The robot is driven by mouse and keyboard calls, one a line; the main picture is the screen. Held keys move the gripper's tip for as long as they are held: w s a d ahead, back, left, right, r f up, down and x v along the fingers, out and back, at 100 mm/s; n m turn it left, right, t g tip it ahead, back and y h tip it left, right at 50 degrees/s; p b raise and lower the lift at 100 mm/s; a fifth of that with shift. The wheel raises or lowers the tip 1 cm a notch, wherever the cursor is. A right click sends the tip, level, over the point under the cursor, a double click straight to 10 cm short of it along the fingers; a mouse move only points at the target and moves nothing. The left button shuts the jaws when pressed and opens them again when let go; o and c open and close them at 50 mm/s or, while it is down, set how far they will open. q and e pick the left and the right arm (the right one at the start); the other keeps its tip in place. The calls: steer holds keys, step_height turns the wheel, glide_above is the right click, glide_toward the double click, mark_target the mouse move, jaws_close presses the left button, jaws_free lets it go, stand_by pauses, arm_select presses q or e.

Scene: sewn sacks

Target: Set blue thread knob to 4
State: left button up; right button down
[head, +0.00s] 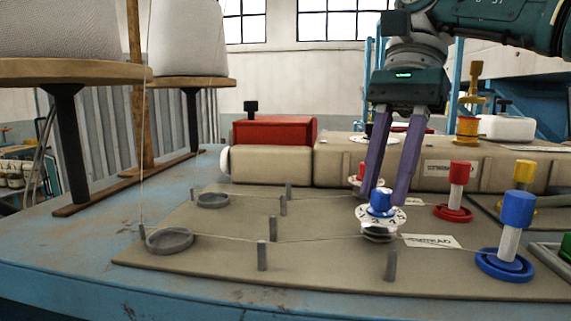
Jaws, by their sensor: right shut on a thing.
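The blue thread knob (381,201) stands on a white numbered dial (370,214) at the front middle of the beige plate. My right gripper (385,195) reaches down from the upper right, its two purple fingers shut on the blue knob. The dial's numbers are too small to read, so the knob's setting cannot be told. A blue spool (516,209) stands to the right on a blue base, with a thread running left past the dial. My left gripper is not in view.
A red knob (360,173) stands behind the blue one, partly behind the fingers. A red spool (459,173) and a yellow spool (523,175) stand to the right. Grey pegs (262,255) rise from the plate (200,258). A red box (274,131) sits behind.

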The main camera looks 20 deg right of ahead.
steer(key=shift+n+g+h+p, duration=0.3)
steer(key=shift+n+g, duration=0.1)
steer(key=shift+n, duration=0.7)
steer(key=shift+f, duration=0.1)
steer(key=c, duration=0.6)
jaws_free()
steer(key=shift+c, duration=0.2)
